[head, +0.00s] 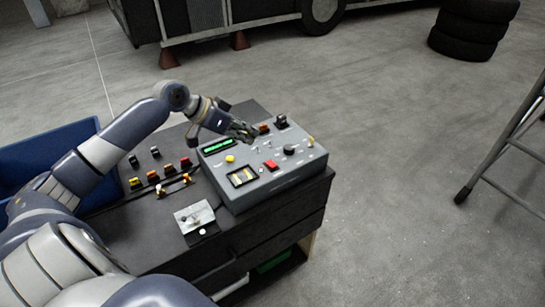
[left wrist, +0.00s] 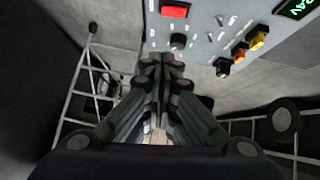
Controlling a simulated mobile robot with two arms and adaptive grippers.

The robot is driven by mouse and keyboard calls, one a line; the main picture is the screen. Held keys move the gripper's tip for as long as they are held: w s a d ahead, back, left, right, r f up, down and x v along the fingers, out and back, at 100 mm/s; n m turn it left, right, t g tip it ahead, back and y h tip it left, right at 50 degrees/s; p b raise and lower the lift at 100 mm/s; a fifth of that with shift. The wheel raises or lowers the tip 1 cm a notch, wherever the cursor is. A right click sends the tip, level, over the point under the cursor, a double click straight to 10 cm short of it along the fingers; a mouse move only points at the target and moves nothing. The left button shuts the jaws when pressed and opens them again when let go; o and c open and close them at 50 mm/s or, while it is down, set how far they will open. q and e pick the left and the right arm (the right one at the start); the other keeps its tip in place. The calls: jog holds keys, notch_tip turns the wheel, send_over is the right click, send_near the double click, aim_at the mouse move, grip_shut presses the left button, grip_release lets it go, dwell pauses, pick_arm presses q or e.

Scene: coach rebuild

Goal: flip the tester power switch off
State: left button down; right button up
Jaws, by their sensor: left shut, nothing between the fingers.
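The tester (head: 300,168) is a grey box with a sloped panel on the dark bench. Its panel carries a red rocker-like switch (head: 271,164), a black knob (head: 289,150), small toggles, a yellow button (head: 230,158) and a lit green display (head: 217,146). No label is readable, so I cannot tell which is the power switch. My left gripper (head: 250,135) is shut and empty over the panel's far edge. In the left wrist view the closed fingers (left wrist: 161,62) point toward the panel, below the black knob and red switch (left wrist: 174,10). Contact is not clear.
Several coloured plugs or buttons (head: 168,171) and a small metal plate (head: 194,216) lie left of the tester on the bench (head: 150,238). A blue bin (head: 40,150) is behind my left arm. A ladder (head: 505,140) stands right; the floor between is clear.

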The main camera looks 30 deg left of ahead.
pick_arm(q)
jog(key=shift+f, duration=0.1)
jog(key=p, duration=0.4)
send_over(273, 166)
jog(key=f, duration=0.6)
jog(key=shift+w+a+f, duration=0.2)
jog(key=shift+a+f, duration=0.05)
jog(key=shift+f, duration=0.05)
notch_tip(273, 166, down, 3)
jog(key=shift+s+d+r+p, duration=0.15)
jog(key=shift+p, duration=0.3)
jog(key=shift+s+f, duration=0.1)
jog(key=shift+f, duration=0.7)
